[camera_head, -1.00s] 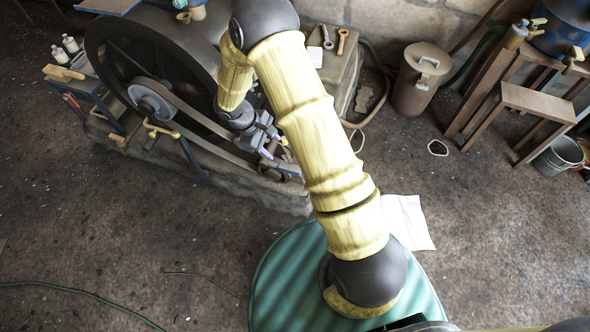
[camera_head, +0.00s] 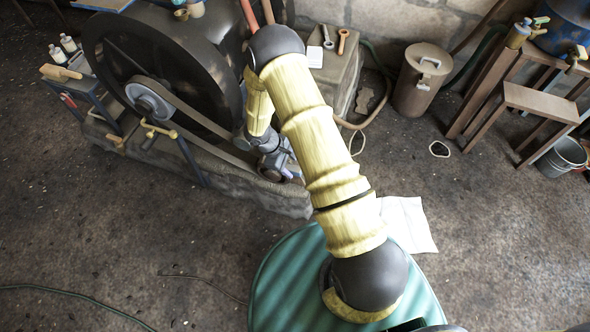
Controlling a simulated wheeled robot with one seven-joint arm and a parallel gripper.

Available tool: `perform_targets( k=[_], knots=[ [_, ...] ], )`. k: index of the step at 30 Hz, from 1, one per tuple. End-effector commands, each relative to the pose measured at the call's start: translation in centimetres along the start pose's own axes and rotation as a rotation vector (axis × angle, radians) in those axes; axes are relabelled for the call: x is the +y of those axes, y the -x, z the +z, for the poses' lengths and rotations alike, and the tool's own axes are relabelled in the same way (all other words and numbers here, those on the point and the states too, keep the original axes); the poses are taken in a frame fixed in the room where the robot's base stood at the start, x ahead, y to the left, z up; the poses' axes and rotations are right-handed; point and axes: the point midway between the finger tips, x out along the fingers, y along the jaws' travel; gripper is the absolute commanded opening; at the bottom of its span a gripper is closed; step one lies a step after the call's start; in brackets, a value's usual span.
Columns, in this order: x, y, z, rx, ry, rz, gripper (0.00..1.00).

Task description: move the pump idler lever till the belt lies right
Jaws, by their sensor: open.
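A flat belt (camera_head: 192,112) runs from a grey pulley (camera_head: 148,102) on the engine down to the right. Its lower right end passes behind my arm and gripper. My gripper (camera_head: 285,172) is at the engine's lower right, near the end of the belt; the fingertips are small and partly hidden by my own wrist. I cannot make out the pump idler lever, and I cannot tell whether the gripper touches anything. How the belt lies at the far pulley is hidden.
A large dark flywheel (camera_head: 125,55) stands behind the belt. A stand with yellow-handled levers (camera_head: 160,131) is in front of it. The stone base (camera_head: 225,180) runs along the engine's front. A lidded bin (camera_head: 418,80) and wooden bench (camera_head: 535,100) are at right. The floor in front is mostly clear.

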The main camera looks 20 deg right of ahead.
Motion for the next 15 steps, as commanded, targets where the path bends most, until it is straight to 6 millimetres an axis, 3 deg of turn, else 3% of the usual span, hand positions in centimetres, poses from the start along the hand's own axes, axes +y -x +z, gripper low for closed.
perform_targets(
  k=[1,6,15],
  knots=[
    [-0.1,-1.2,0.0,-0.002,0.002,-0.002,0.5],
    [0.0,-3.2,0.0,-0.001,0.001,0.0,0.5],
    [0.0,-3.9,0.0,0.001,0.0,0.0,0.5]
  ],
)
